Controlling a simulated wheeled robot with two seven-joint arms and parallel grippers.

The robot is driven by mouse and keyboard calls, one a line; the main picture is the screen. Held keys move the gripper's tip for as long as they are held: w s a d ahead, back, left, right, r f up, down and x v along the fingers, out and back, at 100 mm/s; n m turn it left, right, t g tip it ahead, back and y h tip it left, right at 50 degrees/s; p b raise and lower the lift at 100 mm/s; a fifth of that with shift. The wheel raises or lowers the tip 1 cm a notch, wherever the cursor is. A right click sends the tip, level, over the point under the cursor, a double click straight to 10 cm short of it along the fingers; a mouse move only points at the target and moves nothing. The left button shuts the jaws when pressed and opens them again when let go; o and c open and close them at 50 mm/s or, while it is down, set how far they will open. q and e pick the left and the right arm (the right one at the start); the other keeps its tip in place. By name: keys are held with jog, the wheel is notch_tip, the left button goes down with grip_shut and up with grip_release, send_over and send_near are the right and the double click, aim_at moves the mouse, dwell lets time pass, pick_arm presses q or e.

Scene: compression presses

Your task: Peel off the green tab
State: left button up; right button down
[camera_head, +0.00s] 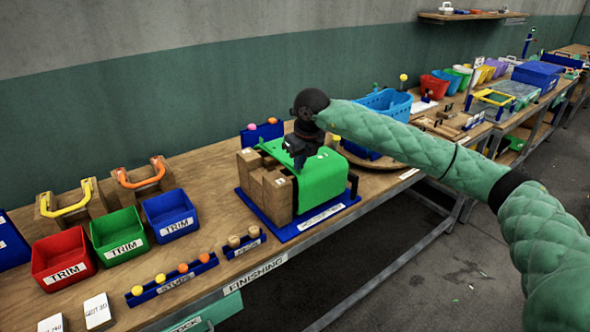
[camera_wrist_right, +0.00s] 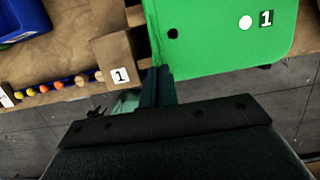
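The green tab (camera_head: 322,178) is a bright green sheet draped over the top and front of a wooden block (camera_head: 268,190) on a blue base. In the right wrist view the green sheet (camera_wrist_right: 215,35) carries a black dot, a white dot and a label "1". The wooden block (camera_wrist_right: 117,60) shows beside it, also labelled "1". My right gripper (camera_head: 299,160) is over the top of the green sheet. Its fingers (camera_wrist_right: 160,72) look closed together at the sheet's near left corner. I cannot tell whether they pinch its edge. My left gripper is out of view.
Red (camera_head: 65,260), green (camera_head: 119,238) and blue (camera_head: 170,216) TRIM bins stand at left. Blue racks with colored knobs (camera_head: 172,279) line the front edge. A light-blue basket (camera_head: 388,103) stands behind my right arm. Bare bench lies between bins and block.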

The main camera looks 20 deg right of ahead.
jog(key=shift+r, duration=0.1)
jog(key=shift+w+a+p+v, duration=0.1)
jog(key=shift+w+p+v, duration=0.1)
jog(key=shift+v, duration=0.7)
jog(key=shift+w+a+p+v, duration=0.1)
jog(key=shift+w+p+v, duration=0.1)
jog(key=shift+v, duration=0.7)
jog(key=shift+w+a+p+v, duration=0.1)
jog(key=shift+w+p+v, duration=0.1)
jog(key=shift+v, duration=0.7)
